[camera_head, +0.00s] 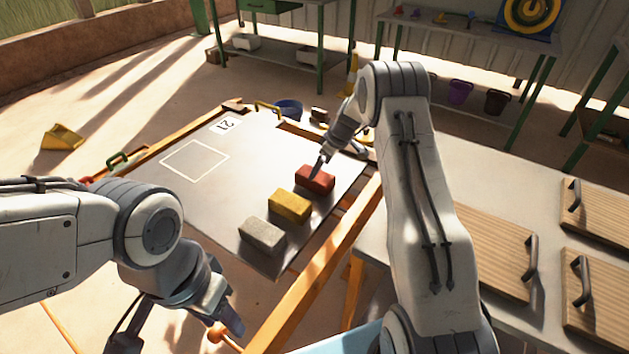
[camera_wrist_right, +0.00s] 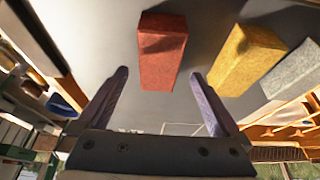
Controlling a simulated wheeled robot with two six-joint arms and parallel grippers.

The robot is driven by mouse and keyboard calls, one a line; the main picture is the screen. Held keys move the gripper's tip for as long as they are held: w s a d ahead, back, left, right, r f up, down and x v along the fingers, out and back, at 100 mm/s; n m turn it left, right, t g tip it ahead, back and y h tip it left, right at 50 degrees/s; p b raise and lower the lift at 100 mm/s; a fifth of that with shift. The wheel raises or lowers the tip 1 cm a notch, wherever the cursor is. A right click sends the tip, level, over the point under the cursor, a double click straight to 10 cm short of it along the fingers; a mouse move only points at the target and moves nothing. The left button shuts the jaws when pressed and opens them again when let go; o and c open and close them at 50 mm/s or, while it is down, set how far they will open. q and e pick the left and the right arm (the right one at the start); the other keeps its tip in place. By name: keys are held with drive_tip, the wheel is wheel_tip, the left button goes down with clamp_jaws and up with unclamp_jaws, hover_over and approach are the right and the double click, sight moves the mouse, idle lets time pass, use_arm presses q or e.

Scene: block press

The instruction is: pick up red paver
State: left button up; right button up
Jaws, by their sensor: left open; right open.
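The red paver (camera_head: 316,179) lies on a grey metal plate (camera_head: 235,190), at the back of a row with the yellow paver (camera_head: 289,206) and the grey paver (camera_head: 262,235). In the right wrist view the red paver (camera_wrist_right: 162,52) appears ahead of my right gripper (camera_wrist_right: 160,80). Its two fingers are spread, one on each side of the paver's near end, with gaps on both sides. My right gripper (camera_head: 318,168) is by the red paver in the head view, its fingers partly hidden. My left gripper (camera_head: 222,335) is open and empty at the lower left, away from the pavers.
The yellow paver (camera_wrist_right: 247,60) is close beside the right finger in the wrist view. A white square outline (camera_head: 195,160) marks a bare area of the plate. A wooden rail (camera_head: 312,285) runs along its edge. Wooden boards with handles (camera_head: 495,250) lie on the table at right.

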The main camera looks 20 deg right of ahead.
drive_tip(key=x, duration=0.5)
drive_tip(key=shift+w+a+f+p, duration=0.15)
drive_tip(key=shift+w+f+p, duration=0.15)
drive_tip(key=shift+f+p, duration=0.1)
drive_tip(key=shift+f+b, duration=0.25)
drive_tip(key=shift+b, duration=0.3)
drive_tip(key=shift+c, duration=0.3)
drive_tip(key=c, duration=1.5)
drive_tip(key=shift+r, duration=0.15)
clamp_jaws()
